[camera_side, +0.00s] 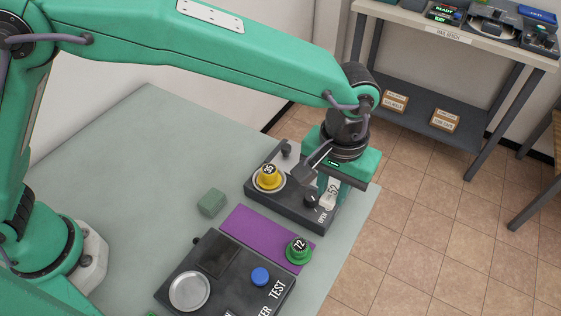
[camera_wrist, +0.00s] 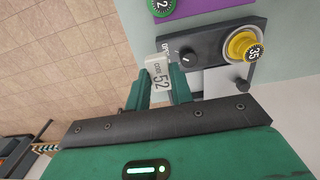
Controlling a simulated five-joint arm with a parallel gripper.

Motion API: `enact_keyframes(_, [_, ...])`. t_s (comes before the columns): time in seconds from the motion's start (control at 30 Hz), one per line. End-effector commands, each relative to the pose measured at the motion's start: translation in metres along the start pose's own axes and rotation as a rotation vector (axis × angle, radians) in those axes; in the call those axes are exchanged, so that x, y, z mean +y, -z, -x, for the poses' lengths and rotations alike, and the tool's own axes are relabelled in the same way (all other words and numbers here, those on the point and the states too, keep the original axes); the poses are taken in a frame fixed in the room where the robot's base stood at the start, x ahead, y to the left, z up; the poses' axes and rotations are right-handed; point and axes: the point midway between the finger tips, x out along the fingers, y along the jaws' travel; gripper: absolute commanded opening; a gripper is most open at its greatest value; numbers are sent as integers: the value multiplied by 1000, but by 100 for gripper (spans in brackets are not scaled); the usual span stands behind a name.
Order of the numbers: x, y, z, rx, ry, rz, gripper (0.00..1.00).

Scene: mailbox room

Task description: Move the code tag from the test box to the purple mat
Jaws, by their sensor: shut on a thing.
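My gripper (camera_side: 332,186) is shut on the white code tag (camera_wrist: 158,76), which reads 52. The tag also shows in the side view (camera_side: 333,193), upright between the fingers, over the right end of a dark box marked OPEN (camera_side: 262,196). I cannot tell whether the tag touches that box. The purple mat (camera_side: 250,229) lies on the table between that box and the box marked TEST (camera_side: 216,287). The mat's edge shows at the top of the wrist view (camera_wrist: 215,6). A green round piece marked 72 (camera_side: 298,250) sits on the mat's right end.
The OPEN box carries a yellow round piece marked 35 (camera_side: 268,177) and a black knob (camera_side: 311,200). The TEST box has a silver disc (camera_side: 189,291) and a blue button (camera_side: 260,276). A green block (camera_side: 212,202) stands left of the mat. The mat's left and middle are bare.

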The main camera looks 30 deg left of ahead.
Motion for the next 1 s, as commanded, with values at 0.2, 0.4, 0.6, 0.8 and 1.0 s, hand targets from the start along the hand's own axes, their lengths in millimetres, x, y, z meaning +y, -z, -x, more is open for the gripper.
enact_keyframes(0.2, [-3, -2, -3, 0, 0, 0, 1])
enact_keyframes(0.4, [-15, -11, -12, -1, 1, 1, 1])
enact_keyframes(0.6, [-37, -27, -29, -1, 1, 1, 1])
enact_keyframes(0.8, [-63, -47, -47, -1, 1, 1, 1])
enact_keyframes(1.0, [-83, -64, -60, -1, 1, 1, 1])
